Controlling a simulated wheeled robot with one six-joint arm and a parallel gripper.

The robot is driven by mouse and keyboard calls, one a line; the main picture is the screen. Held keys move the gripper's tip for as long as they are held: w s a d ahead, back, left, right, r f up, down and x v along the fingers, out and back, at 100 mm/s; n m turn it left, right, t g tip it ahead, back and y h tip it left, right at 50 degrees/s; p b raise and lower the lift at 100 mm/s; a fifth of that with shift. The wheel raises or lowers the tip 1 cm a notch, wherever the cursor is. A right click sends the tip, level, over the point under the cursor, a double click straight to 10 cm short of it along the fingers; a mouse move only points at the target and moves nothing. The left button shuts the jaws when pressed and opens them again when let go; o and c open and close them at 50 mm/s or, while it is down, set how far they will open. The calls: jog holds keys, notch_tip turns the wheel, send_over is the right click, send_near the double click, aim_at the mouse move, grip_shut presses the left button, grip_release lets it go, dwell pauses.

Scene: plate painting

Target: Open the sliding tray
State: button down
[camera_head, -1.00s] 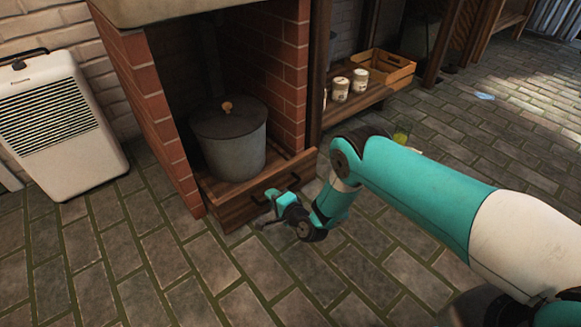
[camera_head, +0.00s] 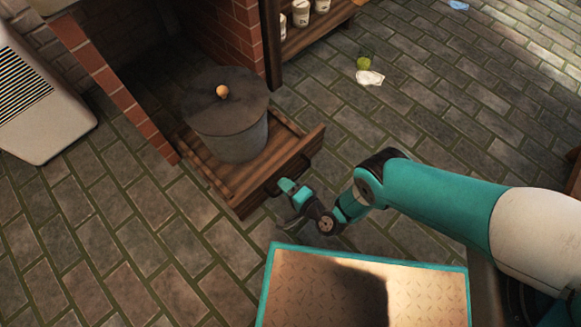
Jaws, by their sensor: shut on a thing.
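The sliding tray (camera_head: 283,168) is a brown wooden drawer that sticks out from the brick alcove at floor level. A grey pot (camera_head: 238,140) with a dark lid and round wooden knob stands on it. The tray's dark handle (camera_head: 272,186) is on its front board. My gripper (camera_head: 282,188) is at the front board, shut on the handle, whose gripped part is mostly hidden by the jaws. My teal arm reaches in from the right.
Brick walls (camera_head: 222,38) flank the alcove. A white slatted unit (camera_head: 40,105) stands at the left. A shelf (camera_head: 318,30) with white cans is behind the alcove's right side. A green item (camera_head: 363,62) and a white cloth-like piece (camera_head: 370,78) lie on the paved floor. Floor before the tray is clear.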

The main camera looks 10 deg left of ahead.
jog(key=shift+s+d, duration=0.2)
jog(key=shift+d, duration=0.2)
jog(key=c, duration=1.1)
grip_release()
jog(key=shift+c, duration=0.2)
jog(key=shift+s, duration=0.15)
